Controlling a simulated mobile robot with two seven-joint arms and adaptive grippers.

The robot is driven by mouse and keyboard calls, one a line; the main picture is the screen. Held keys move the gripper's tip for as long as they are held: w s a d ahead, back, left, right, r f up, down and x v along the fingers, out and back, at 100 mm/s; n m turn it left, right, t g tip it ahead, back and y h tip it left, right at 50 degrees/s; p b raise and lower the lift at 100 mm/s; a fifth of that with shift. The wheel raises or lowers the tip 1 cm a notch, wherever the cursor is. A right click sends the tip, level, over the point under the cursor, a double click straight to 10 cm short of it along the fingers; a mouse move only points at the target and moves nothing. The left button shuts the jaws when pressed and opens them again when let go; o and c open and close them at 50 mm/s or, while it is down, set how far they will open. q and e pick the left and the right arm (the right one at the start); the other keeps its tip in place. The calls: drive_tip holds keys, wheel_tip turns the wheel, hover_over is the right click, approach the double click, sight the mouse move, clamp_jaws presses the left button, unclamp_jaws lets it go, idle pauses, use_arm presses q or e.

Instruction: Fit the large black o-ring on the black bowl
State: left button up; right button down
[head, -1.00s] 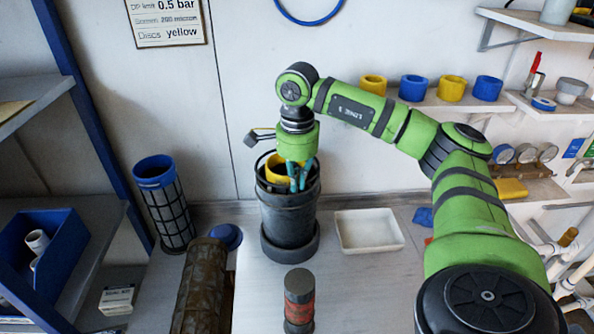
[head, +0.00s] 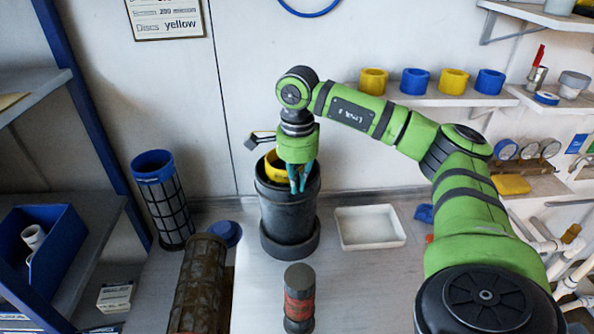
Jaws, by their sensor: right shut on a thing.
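The black bowl (head: 288,222) is a tall dark round vessel, upright on the bench near the wall. My right gripper (head: 300,188) points down at the bowl's mouth, its teal fingers closed together at the rim. The large black o-ring is hard to pick out now against the dark rim; the fingers and the bowl's wall hide most of it, and I cannot tell how it lies on the rim. A yellow ring-shaped part (head: 273,168) shows inside the bowl, behind the gripper. My left gripper is out of view.
A white tray (head: 343,243) stands right of the bowl. A dark cylinder with a red band (head: 299,300) stands in front. A brown cylinder (head: 200,285), a blue cap (head: 226,232) and a blue-topped mesh cylinder (head: 165,205) are to the left.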

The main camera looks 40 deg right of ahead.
drive_tip(key=c, duration=1.3)
unclamp_jaws()
wheel_tip(320, 180, up, 12)
drive_tip(key=shift+s, duration=0.1)
